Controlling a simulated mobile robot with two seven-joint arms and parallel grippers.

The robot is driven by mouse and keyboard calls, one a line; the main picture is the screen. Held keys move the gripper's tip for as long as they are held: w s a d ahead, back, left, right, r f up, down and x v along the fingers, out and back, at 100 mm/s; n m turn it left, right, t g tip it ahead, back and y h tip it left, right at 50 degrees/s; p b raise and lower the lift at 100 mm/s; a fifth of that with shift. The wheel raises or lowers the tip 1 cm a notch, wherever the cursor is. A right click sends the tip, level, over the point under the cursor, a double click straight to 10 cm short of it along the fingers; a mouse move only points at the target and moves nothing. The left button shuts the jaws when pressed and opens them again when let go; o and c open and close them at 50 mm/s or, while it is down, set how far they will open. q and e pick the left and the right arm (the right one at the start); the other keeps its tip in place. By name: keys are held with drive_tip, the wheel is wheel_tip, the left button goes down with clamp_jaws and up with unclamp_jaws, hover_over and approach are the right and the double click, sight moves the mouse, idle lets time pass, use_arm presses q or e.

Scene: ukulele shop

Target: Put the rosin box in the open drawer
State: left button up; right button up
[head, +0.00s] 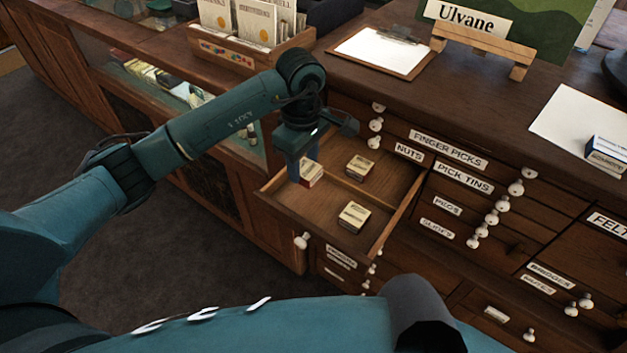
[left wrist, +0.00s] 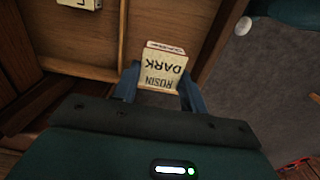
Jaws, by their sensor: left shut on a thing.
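The open drawer (head: 322,213) is pulled out from the wooden cabinet. The held box is at the drawer's left part, over or inside it; I cannot tell whether it touches the floor. My right gripper is not in view.
Two similar small boxes, one farther back (head: 359,167) and one nearer the front (head: 353,217), lie in the drawer. A thin divider (left wrist: 122,40) runs along its floor. A card crate (head: 250,62) stands behind my left arm.

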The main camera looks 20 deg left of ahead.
sight(305, 193)
use_arm(q)
wheel_tip(305, 193, down, 6)
drive_tip(key=shift+r+p, duration=0.25)
drive_tip(key=shift+p, duration=0.05)
drive_tip(key=shift+f, duration=0.1)
drive_tip(key=shift+f+b, duration=0.15)
drive_tip(key=shift+b, duration=0.15)
drive_tip(key=o, duration=0.9)
drive_tip(key=shift+o, duration=0.2)
